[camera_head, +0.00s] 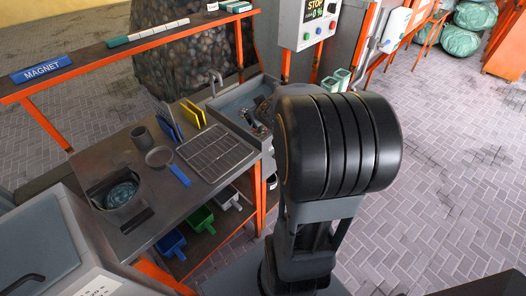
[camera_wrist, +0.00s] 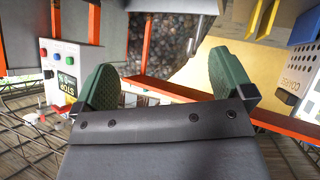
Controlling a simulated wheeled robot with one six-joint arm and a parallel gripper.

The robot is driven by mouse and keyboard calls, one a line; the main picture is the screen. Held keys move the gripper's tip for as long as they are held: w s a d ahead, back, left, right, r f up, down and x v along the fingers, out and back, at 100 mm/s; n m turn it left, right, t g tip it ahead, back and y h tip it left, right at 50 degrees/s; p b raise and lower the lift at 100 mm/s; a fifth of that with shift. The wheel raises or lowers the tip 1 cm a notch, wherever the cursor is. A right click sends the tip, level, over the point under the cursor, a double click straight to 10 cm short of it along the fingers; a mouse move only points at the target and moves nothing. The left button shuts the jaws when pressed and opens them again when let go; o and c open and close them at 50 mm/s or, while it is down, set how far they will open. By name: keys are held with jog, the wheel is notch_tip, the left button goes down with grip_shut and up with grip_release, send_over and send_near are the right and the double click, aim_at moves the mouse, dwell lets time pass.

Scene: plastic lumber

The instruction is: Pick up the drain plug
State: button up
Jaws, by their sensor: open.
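I cannot make out a drain plug for sure in either view. The grey sink (camera_head: 222,101) is set at the right end of the metal bench, with a tap at its back. Some small dark and reddish items lie in its right part, partly hidden by my arm and too small to name. My gripper (camera_wrist: 164,82) shows in the wrist view with its two green fingers wide apart and nothing between them. In the head view my black arm stands right of the sink and hides the gripper.
An orange-framed shelf (camera_head: 95,52) spans above. A control box (camera_head: 306,22) stands behind. Paved floor at right is open.

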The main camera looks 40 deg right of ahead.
jog(key=s+d+f+n+t+y, duration=0.2)
jog(key=d+f+t+y, duration=0.1)
jog(key=d+f+y, duration=0.45)
jog(key=shift+h, duration=0.25)
jog(key=shift+s+f+x, duration=0.1)
jog(key=shift+f+x, duration=0.15)
jog(key=shift+x, duration=2.05)
jog(key=shift+s+f+x, duration=0.1)
jog(key=shift+f+x, duration=0.1)
jog(key=shift+x, duration=2.1)
jog(key=shift+s+f+x, duration=0.1)
jog(key=shift+f+x, duration=0.15)
jog(key=shift+x, duration=2.05)
jog(key=shift+d, duration=0.2)
jog(key=shift+c, duration=0.5)
jog(key=c, duration=1.2)
jog(key=shift+o, duration=0.2)
jog(key=shift+r, duration=0.1)
